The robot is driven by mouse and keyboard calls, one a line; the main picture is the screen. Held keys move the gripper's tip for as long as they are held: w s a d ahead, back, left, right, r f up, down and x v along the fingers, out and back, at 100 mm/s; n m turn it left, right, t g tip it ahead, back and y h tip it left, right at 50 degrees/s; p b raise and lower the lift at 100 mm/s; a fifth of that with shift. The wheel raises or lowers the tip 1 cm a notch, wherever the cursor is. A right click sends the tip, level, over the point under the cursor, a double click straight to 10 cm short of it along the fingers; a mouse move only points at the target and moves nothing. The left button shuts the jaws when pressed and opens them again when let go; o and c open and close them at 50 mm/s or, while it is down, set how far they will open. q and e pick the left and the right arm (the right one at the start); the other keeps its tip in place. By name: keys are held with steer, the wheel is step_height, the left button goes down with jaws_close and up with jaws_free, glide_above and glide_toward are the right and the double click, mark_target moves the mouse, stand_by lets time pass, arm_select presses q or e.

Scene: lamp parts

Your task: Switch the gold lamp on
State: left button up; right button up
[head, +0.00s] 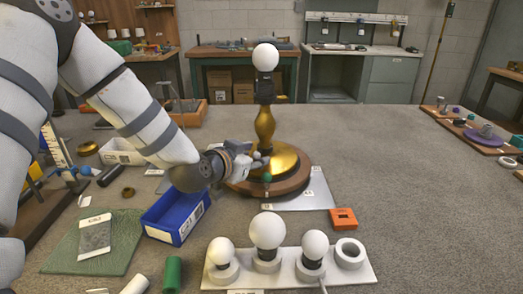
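The gold lamp (265,127) stands upright near the middle of the grey table in the head view. It has a gold stem, a dark socket and a white round bulb (265,57). Its gold foot rests on a round brown wooden base (297,180). I cannot tell whether the bulb is lit. A small green knob (267,177) shows at the front of the base. My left gripper (257,163) is low at the left front of the lamp's foot, close to the knob. Its fingers are small and partly hidden, so contact and opening are unclear. My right gripper is out of view.
A blue bin (177,217) stands below my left arm. A white board (218,281) with several bulbs lies in front, with an orange block (343,219) behind it. The table right of the lamp is mostly clear.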

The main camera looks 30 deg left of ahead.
arm_select(q)
steer(key=shift+s+r, duration=0.1)
steer(key=shift+s, duration=0.1)
jaws_close()
